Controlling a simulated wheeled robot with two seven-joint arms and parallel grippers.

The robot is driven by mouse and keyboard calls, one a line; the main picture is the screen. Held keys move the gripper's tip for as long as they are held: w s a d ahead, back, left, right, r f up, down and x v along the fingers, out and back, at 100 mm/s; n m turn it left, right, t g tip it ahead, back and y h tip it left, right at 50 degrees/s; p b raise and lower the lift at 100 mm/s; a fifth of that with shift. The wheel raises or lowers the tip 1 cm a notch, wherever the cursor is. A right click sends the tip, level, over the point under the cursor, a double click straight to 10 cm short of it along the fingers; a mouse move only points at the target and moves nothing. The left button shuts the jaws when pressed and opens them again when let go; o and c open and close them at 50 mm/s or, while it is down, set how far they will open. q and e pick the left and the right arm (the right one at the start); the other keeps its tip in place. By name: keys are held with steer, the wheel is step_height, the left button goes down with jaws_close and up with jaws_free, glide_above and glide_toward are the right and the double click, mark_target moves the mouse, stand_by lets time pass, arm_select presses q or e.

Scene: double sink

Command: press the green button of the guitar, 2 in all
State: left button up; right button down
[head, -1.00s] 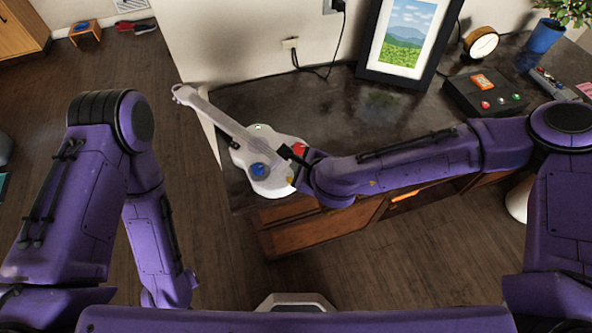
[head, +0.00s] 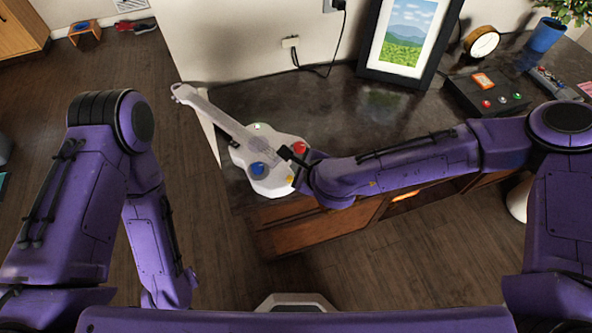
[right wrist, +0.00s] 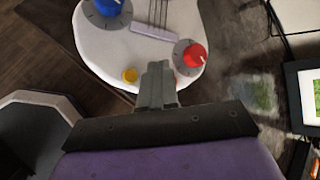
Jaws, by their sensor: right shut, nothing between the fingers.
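The white toy guitar (head: 268,183) lies on the dark desk top near its left end, its neck pointing to the upper left. Its body carries a blue knob (head: 257,170), a red knob (head: 299,147) and a yellow button (head: 290,178). My right gripper (head: 285,152) is shut and empty over the guitar body, beside the red knob. In the right wrist view its fingers (right wrist: 157,76) lie between the yellow button (right wrist: 130,75) and red knob (right wrist: 194,55). My left gripper is out of view.
A framed picture (head: 408,40) stands at the back of the desk. A black box (head: 485,95) with coloured buttons, a round clock (head: 482,43) and a blue plant pot (head: 545,36) are farther right. The desk top (head: 300,105) behind the guitar is clear.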

steer(key=shift+f+b, duration=0.35)
steer(key=shift+f, duration=0.1)
stand_by(0.6)
steer(key=shift+r+p, duration=0.8)
steer(key=shift+r, duration=0.1)
step_height(320, 180, up, 5)
steer(key=p, duration=0.4)
stand_by(0.4)
stand_by(2.1)
